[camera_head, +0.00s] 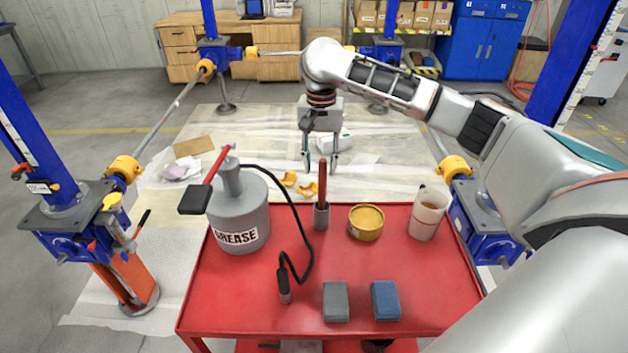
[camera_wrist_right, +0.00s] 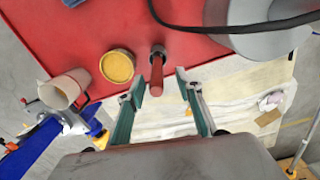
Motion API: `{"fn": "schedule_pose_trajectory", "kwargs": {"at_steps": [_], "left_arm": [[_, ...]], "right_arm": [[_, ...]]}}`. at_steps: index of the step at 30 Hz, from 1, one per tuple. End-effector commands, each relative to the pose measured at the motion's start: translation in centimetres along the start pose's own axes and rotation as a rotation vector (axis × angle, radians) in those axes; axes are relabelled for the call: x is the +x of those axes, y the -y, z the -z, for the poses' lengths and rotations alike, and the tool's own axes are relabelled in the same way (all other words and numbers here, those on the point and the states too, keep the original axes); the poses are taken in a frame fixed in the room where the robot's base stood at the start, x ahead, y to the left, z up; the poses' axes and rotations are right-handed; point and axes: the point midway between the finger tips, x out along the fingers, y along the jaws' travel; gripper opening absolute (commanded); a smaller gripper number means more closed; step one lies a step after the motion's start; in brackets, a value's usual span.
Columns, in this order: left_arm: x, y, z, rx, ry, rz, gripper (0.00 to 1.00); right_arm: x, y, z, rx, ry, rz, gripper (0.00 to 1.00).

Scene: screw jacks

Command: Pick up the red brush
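The red brush (camera_head: 322,184) stands upright near the back edge of the red cart, its red handle up and its lower end in a grey holder (camera_head: 321,217). In the right wrist view the brush handle (camera_wrist_right: 157,75) points toward my right gripper. My right gripper (camera_head: 320,164) is open and empty, pointing down above and around the level of the handle's top. In the wrist view its two fingertips (camera_wrist_right: 160,86) lie on either side of the handle, with gaps on both sides. Whether the handle is fully between the fingers in depth is hard to tell. My left gripper is not in view.
On the red cart (camera_head: 260,310) stand a grey grease can (camera_head: 240,212) with a black hose, a yellow tin (camera_head: 366,222), a whitish cup (camera_head: 427,213), and grey (camera_head: 336,301) and blue (camera_head: 385,300) blocks. Blue jacks flank the cart.

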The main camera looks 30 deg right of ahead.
Motion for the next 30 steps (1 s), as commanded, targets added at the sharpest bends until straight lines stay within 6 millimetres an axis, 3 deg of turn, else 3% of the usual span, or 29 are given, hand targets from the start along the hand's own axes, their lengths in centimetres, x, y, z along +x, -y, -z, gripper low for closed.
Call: {"fn": "schedule_pose_trajectory", "kwargs": {"at_steps": [11, 21, 30], "left_arm": [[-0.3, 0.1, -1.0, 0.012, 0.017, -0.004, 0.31], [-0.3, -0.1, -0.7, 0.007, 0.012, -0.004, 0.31], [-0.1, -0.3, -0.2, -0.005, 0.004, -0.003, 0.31]], "right_arm": [[3.0, -0.2, 0.1, 0.003, 0.002, -0.002, 0.35], [7.2, -0.7, 0.3, 0.004, 0.002, -0.001, 0.35], [7.7, -0.7, 0.4, 0.003, -0.001, -0.001, 0.35]]}}
